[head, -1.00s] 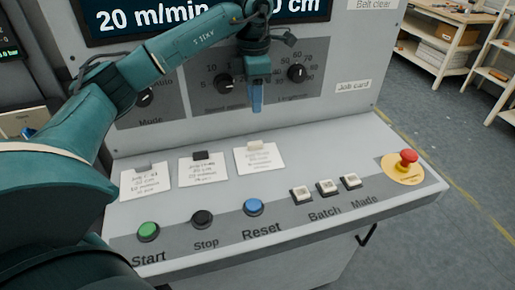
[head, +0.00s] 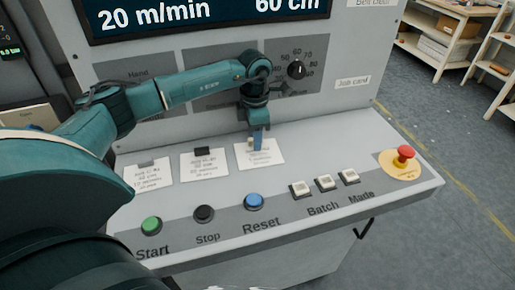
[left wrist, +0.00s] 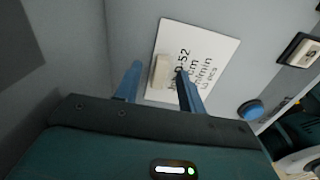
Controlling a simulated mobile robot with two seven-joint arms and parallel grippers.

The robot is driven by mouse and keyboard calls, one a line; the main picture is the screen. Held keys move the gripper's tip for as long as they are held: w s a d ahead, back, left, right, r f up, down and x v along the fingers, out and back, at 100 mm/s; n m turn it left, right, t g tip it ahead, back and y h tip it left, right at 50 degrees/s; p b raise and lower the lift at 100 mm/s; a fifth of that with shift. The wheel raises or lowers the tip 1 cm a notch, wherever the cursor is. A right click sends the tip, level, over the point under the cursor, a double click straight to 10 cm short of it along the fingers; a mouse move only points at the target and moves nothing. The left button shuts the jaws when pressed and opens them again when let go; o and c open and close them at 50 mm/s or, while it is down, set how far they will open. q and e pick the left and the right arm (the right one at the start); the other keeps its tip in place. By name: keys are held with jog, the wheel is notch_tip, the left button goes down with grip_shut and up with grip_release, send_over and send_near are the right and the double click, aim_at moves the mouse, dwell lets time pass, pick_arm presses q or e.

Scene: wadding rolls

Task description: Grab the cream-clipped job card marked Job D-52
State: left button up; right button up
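The cream-clipped job card (head: 267,155) lies on the sloping console panel, rightmost of three cards. In the left wrist view its print (left wrist: 205,68) ends in "52" on the top line, and its cream clip (left wrist: 161,72) sits between my fingers. My left gripper (head: 258,146) points down over the card's clip end; in the left wrist view the two blue fingers (left wrist: 158,80) are apart, one on each side of the clip. Contact with the card cannot be made out. My right gripper is not in view.
A black-clipped card (head: 205,165) and a grey-clipped card (head: 148,175) lie to the left. Start (head: 151,225), Stop (head: 204,214) and Reset (head: 254,202) buttons, white switches (head: 325,183) and a red emergency stop (head: 404,154) line the front. The dial wall rises behind.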

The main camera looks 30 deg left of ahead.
pick_arm(q)
jog(key=shift+c, duration=0.8)
grip_shut()
jog(key=shift+r, duration=0.15)
